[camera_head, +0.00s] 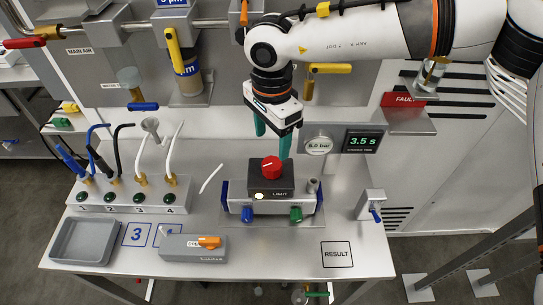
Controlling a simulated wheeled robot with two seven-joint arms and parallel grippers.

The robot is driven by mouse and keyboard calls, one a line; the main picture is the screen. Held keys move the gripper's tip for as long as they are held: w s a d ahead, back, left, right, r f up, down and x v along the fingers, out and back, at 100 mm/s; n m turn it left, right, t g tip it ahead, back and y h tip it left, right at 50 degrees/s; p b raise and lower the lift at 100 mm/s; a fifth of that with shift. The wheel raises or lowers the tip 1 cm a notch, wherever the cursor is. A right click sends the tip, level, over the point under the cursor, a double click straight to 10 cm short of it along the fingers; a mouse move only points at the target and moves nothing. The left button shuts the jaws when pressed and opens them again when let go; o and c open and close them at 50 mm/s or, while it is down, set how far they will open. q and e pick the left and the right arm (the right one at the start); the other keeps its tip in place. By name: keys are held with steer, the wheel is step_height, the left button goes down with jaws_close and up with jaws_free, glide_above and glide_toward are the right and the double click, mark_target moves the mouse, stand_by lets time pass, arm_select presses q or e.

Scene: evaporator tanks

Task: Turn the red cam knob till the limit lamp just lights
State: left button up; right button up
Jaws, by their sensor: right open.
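The red cam knob (271,168) sits on top of a dark box labelled LIMIT (279,194), with a light mark on its top. A small pale, bright lamp (259,196) is on the front of the box, left of the label; it looks lit. My right gripper (272,140) hangs from above, its two green fingers apart and empty. Its fingertips are above and behind the knob in the picture, with the right finger close to the knob; I cannot tell whether they touch. My left gripper is not in view.
A valve block with a blue knob (247,214) and a green knob (296,214) surrounds the box. Left are a numbered station (131,196) with hoses, a grey tray (85,241) and an orange-levered block (193,248). Gauge and display (363,141) stand behind right.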

mark_target(272, 164)
step_height(272, 164, down, 8)
steer(key=shift+r+p, duration=0.1)
steer(key=shift+p, duration=0.75)
steer(key=shift+c, duration=0.3)
steer(key=c, duration=0.9)
